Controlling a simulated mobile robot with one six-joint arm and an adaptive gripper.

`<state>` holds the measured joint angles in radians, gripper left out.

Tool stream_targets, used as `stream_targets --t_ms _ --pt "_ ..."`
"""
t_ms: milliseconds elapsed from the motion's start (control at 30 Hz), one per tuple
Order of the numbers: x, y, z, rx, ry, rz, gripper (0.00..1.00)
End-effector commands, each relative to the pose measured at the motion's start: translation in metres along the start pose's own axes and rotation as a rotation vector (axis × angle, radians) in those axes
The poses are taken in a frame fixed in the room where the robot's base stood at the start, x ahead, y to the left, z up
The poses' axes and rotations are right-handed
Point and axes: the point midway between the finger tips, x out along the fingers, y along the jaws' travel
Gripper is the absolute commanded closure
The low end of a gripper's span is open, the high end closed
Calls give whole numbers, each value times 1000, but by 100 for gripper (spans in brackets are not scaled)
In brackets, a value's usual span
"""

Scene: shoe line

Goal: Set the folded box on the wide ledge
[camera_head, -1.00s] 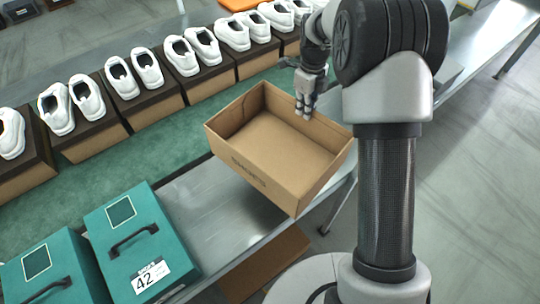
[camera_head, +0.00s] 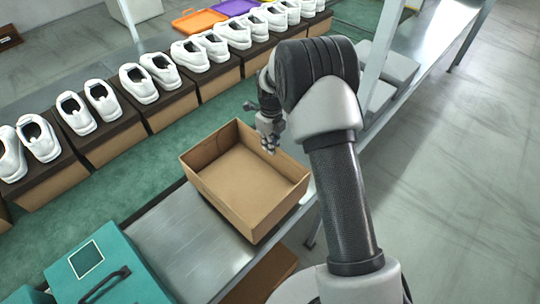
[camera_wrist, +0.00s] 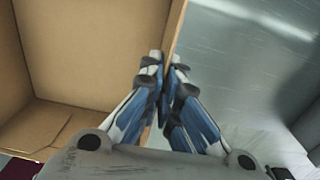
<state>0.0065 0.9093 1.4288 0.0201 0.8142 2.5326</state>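The folded box (camera_head: 240,215) is an open brown cardboard box, upright, over the grey metal ledge (camera_head: 180,240). I cannot tell whether its bottom touches the ledge or hangs just above it. My gripper (camera_head: 270,148) is at the box's far right wall. In the wrist view my gripper (camera_wrist: 167,65) has its fingertips together on the thin top edge of a box wall (camera_wrist: 172,25), one finger on each side. The box's inside (camera_wrist: 85,60) fills the left of that view, and bare metal shows on the right.
A teal case (camera_head: 110,275) with a black handle stands at the near left of the ledge. White shoes (camera_head: 140,82) on brown boxes line the green belt (camera_head: 120,190) behind. Grey boxes (camera_head: 385,75) stand farther along the ledge, beyond my arm. Bare metal lies left of the folded box.

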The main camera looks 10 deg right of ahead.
Motion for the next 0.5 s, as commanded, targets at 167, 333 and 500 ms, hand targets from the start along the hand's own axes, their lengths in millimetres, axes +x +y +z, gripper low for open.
stream_targets --t_ms 167,333,500 --pt "14 0 0 0 0 1 100" --pt "41 -1 0 0 0 1 100" --pt "44 -1 1 0 -2 -1 100"
